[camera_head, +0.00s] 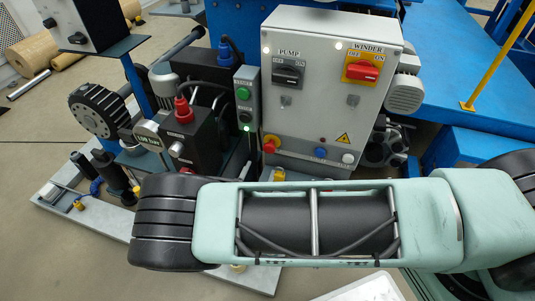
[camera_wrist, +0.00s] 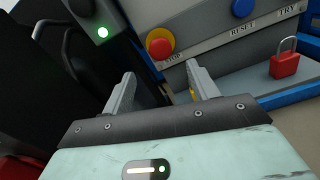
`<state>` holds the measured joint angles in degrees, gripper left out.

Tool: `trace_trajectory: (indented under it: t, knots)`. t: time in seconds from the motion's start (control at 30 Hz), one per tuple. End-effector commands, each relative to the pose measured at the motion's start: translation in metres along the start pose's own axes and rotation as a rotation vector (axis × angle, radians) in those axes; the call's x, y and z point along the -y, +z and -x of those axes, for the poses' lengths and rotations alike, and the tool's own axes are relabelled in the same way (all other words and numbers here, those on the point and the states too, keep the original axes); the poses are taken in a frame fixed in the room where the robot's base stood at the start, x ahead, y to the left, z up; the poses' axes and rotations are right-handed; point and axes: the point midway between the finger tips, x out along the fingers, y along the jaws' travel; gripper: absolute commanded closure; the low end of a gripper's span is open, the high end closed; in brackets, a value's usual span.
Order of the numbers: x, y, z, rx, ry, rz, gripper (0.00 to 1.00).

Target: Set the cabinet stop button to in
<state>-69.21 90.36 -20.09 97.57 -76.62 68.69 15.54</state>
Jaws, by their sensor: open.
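The cabinet stop button (camera_head: 271,143) is a red mushroom knob on a yellow collar, low on the left of the grey cabinet (camera_head: 315,110) front. In the wrist view the stop button (camera_wrist: 160,46) sits beyond my fingertips, above a label reading STOP. My gripper (camera_wrist: 160,76) is open and empty. Its two fingers point up toward the button and lie below it in the picture, apart from it as far as I can see. Whether the knob is in or out is not clear. The head view shows my arm, but my fingers are hidden there.
A blue reset button (camera_head: 320,152) and a white button (camera_head: 348,158) sit right of the stop button. A narrow push-button box (camera_head: 245,95) with a lit green lamp stands left of the cabinet. A red padlock (camera_wrist: 285,64) is on the ledge below the panel.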

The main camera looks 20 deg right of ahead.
Motion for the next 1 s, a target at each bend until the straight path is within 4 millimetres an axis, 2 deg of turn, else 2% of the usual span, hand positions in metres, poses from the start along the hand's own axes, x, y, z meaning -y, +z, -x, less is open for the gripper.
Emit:
trace_trajectory:
  t: [0.2,0.4,0.6,0.87,0.9,1.0]
  knots:
    - [0.001,-0.002,-0.046,0.0,-0.003,-0.001,0.41]
    - [0.001,-0.001,-0.076,0.0,-0.002,0.0,0.41]
    - [0.001,-0.001,-0.089,-0.001,-0.002,0.0,0.41]
    - [0.0,0.0,-0.09,-0.001,-0.001,0.0,0.41]
    - [0.0,0.0,-0.09,-0.001,-0.001,0.0,0.44]
    - [0.0,0.0,-0.09,-0.001,-0.001,0.0,0.72]
